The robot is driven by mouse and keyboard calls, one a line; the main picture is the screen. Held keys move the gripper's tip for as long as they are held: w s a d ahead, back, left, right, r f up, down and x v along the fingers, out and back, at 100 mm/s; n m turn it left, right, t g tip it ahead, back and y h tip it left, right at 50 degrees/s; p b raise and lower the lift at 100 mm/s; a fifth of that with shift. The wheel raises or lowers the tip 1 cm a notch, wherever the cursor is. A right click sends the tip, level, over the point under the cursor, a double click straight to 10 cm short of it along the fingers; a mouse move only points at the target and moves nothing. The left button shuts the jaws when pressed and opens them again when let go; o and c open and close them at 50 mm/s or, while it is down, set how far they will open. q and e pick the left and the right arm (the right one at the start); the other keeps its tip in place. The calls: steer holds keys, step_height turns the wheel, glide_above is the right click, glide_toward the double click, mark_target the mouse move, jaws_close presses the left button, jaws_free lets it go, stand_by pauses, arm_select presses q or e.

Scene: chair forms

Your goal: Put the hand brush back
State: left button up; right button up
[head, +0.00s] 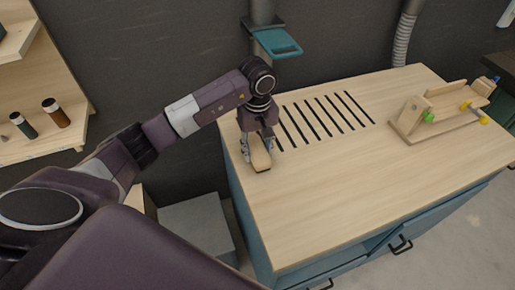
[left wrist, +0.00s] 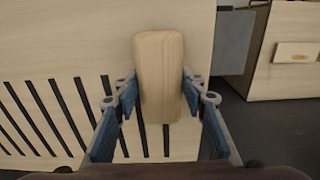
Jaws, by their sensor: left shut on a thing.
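The hand brush (head: 261,160) shows as a pale wooden block with rounded corners at the left end of the workbench. My left gripper (head: 259,146) reaches down from above and is shut on it. In the left wrist view the brush's wooden back (left wrist: 159,75) lies between the two blue-padded fingers of the left gripper (left wrist: 160,98). Its bristles are hidden, and I cannot tell whether it touches the bench top. My right gripper is not in view.
The workbench (head: 330,215) has a row of dark slots (head: 325,118) beside the brush. A wooden jig (head: 440,108) with green and yellow knobs stands at the right. A teal-hooded pipe (head: 277,42) rises behind. Shelves with bottles (head: 56,112) stand at left. The bench's front middle is clear.

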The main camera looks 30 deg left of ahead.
mark_target(258, 149)
arm_select(q)
steer(key=o, duration=1.1)
steer(key=shift+f, duration=0.1)
steer(key=shift+r, duration=0.25)
step_height(258, 149, up, 12)
steer(key=b, duration=0.3)
steer(key=shift+s+f, duration=0.1)
steer(key=shift+f, duration=0.1)
